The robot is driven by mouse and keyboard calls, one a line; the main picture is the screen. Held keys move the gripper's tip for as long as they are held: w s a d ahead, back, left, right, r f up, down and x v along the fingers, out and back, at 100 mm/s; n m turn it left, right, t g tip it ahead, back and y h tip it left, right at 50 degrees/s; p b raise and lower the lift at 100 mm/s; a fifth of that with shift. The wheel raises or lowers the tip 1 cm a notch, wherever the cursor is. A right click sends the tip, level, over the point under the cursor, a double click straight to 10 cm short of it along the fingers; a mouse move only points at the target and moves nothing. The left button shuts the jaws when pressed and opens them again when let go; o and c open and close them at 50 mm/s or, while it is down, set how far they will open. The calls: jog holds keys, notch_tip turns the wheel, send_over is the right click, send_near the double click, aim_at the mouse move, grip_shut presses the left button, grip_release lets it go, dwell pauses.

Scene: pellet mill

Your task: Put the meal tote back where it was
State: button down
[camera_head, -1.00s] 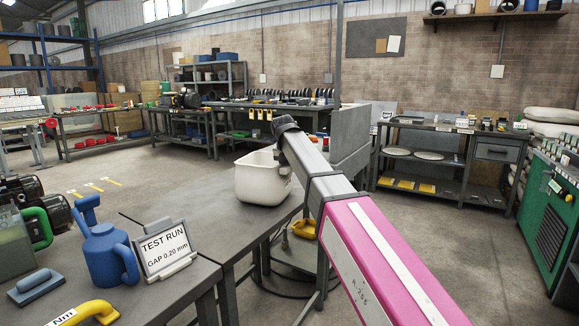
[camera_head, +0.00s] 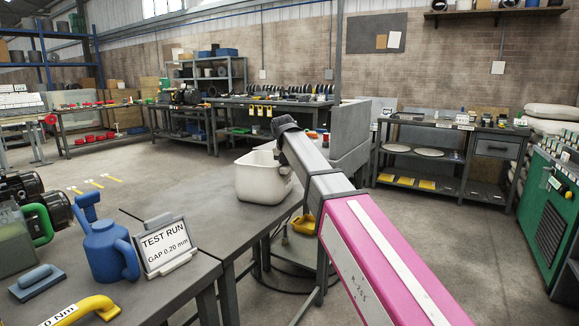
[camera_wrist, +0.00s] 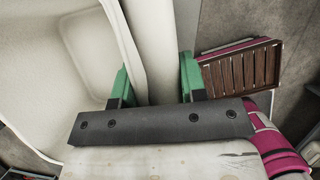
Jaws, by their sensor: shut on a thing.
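The meal tote is a cream-white, open-topped tub (camera_head: 262,183) at the far right end of the grey table. Its base appears at the tabletop, but I cannot tell whether it rests there or hangs just above. In the wrist view the tote's pale wall and inside (camera_wrist: 75,60) fill the left and middle. My gripper (camera_wrist: 155,85) has its green fingers on either side of the tote's rim wall, shut on it. In the head view my arm comes in from the lower right and hides the fingers and part of the tote's right side.
The grey table (camera_head: 205,215) is bare left of the tote. A yellow scoop (camera_head: 303,224) shows below, right of the table. A grey bin (camera_head: 350,140) stands behind.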

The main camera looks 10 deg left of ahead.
jog(key=shift+f, duration=0.15)
grip_release()
dwell(0.5)
dwell(0.4)
jog(key=shift+v, duration=4.55)
